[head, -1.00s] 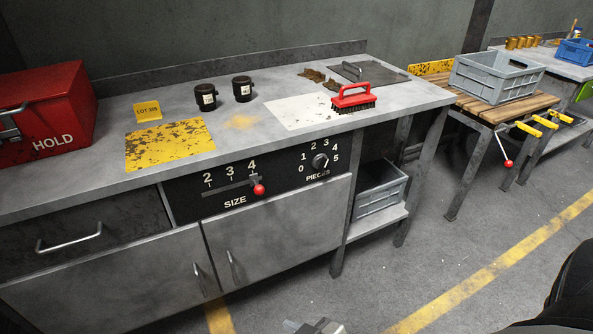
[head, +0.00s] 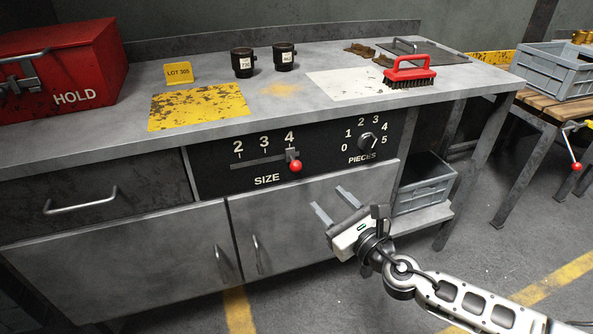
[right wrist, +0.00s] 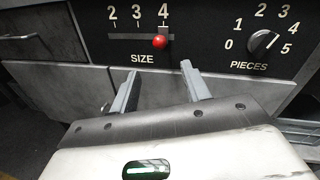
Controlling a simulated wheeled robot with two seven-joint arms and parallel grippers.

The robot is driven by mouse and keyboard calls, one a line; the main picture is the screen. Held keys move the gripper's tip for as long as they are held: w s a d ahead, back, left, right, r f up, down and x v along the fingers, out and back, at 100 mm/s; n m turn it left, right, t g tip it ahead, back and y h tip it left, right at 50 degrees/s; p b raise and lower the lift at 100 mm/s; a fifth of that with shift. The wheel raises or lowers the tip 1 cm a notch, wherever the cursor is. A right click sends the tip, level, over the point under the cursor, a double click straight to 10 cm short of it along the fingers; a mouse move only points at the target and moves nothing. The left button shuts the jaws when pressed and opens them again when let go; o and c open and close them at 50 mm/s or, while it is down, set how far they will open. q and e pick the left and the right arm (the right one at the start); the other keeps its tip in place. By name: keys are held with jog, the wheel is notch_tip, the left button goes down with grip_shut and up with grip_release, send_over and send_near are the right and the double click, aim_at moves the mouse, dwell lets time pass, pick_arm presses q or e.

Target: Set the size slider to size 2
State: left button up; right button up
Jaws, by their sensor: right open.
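The size slider's red knob (head: 296,166) sits at the right end of its slot, under the 4, on the black panel (head: 215,175) marked 2, 3, 4 and SIZE. The right wrist view also shows the red knob (right wrist: 160,41) just below the 4. My right gripper (head: 332,203) is open and empty, below and to the right of the knob in the head view, apart from it. In the right wrist view its two fingers (right wrist: 162,85) point toward the panel, with the knob beyond them. My left gripper is not in view.
A PIECES dial (head: 366,142) is on the same panel, right of the slider. Cabinet door handles (head: 254,256) and a drawer handle (head: 80,203) stick out of the bench front. A red brush (head: 409,72) and two black cups stand on the bench top.

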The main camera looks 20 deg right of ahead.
aim_at(299, 170)
jog(key=x, duration=0.7)
jog(key=shift+w+a, duration=0.1)
jog(key=shift+w, duration=0.2)
jog(key=b+x, duration=0.1)
jog(key=x, duration=0.4)
jog(key=shift+w+a, duration=0.1)
jog(key=shift+w, duration=0.15)
jog(key=shift+w+a, duration=0.1)
jog(key=shift+w, duration=0.4)
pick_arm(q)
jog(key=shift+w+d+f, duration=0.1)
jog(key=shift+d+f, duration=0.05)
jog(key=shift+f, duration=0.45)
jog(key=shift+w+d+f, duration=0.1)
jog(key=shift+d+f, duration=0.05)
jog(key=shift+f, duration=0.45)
